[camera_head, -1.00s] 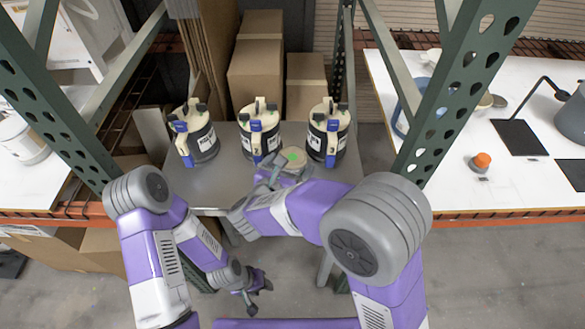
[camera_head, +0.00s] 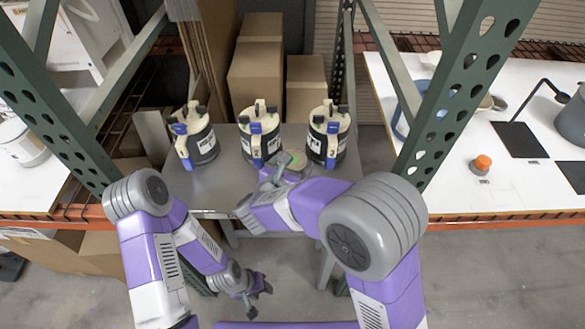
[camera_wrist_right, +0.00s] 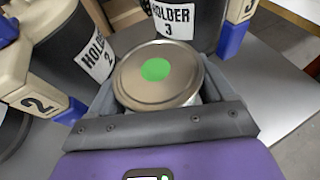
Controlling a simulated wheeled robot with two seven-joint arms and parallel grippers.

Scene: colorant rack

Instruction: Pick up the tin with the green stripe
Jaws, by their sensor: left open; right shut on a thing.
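A round tin (camera_wrist_right: 130,88) with a tan-grey lid and a green disc on top sits between the fingers of my right gripper (camera_wrist_right: 158,90) in the right wrist view. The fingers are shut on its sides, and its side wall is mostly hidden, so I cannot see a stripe. In the head view the tin (camera_head: 299,160) shows just in front of the holders, partly covered by my right gripper (camera_head: 276,174). Whether it touches the shelf is unclear. My left gripper (camera_head: 257,290) is open and empty, low in front of the shelf.
Three black-and-cream holders (camera_head: 195,137), (camera_head: 260,137), (camera_head: 327,138) with blue parts stand on the grey shelf (camera_head: 220,190). Holder 3 (camera_wrist_right: 185,25) is close behind the tin. Green rack posts (camera_head: 470,75) flank the shelf. A white table (camera_head: 450,170) is at right.

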